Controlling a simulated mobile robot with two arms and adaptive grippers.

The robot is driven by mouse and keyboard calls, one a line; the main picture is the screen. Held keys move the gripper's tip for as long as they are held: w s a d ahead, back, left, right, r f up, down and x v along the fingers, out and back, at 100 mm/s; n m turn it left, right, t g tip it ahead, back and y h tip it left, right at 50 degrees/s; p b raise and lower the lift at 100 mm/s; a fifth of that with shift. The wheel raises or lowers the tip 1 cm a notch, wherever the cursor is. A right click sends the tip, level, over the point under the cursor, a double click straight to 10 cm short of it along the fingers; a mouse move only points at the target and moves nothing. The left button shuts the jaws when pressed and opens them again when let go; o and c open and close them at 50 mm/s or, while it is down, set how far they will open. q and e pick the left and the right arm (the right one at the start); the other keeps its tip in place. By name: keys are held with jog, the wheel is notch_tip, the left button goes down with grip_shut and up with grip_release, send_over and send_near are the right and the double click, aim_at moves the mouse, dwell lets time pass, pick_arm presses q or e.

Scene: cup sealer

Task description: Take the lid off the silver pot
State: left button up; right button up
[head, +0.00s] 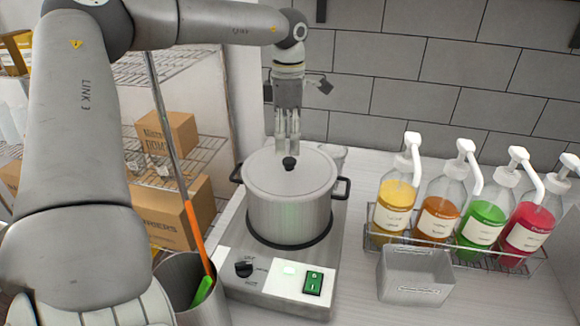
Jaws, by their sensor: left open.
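The silver pot (288,216) stands on a hot plate, with two black side handles. Its lid (262,174) is on it, with a black knob (289,163) in the middle. My left gripper (287,140) points down just above and behind the knob in the head view. It is open, and nothing shows between its fingers. Whether a finger touches the knob or lid cannot be told. My right gripper is not in view.
The hot plate (254,291) has a black dial and a green switch. Right of it stand a small metal bin (415,280) and a wire rack (375,240) of syrup pump bottles. A metal container (180,285) holding utensils stands front left. Boxes (168,215) fill shelves at left.

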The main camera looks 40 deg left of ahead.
aim_at(290, 160)
pick_arm(q)
notch_tip(290, 160, down, 4)
jog(key=p, duration=0.3)
jog(key=shift+d+f, duration=0.1)
jog(key=shift+f, duration=0.15)
jog(key=shift+w+f, duration=0.1)
jog(key=shift+f, duration=0.4)
jog(key=shift+c, duration=0.4)
jog(key=shift+c, duration=1.1)
grip_shut()
